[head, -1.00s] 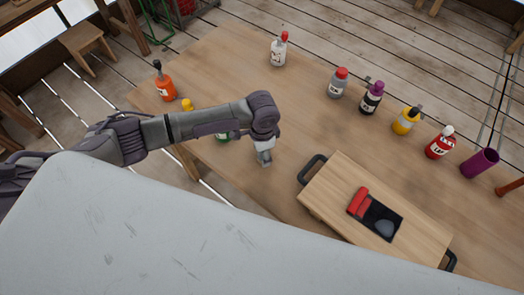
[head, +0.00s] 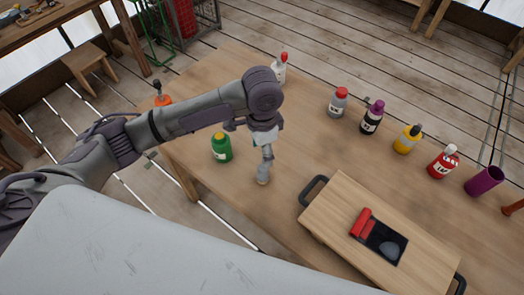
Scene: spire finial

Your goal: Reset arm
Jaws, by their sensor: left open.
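My left arm comes in from the left over the table (head: 240,205). My left gripper (head: 263,180) hangs down over the table, left of the wooden board, and is open with nothing visible in it. A green bottle with a yellow cap (head: 221,148) stands upright left of the gripper, apart from it. My right gripper is not in view.
The wooden board (head: 330,225) with black handles holds a black tray (head: 386,243) and a red piece (head: 362,222). Several bottles stand along the far edge, including a grey one (head: 338,103) and a yellow one (head: 407,140). An orange bottle (head: 163,99) stands partly hidden behind my arm.

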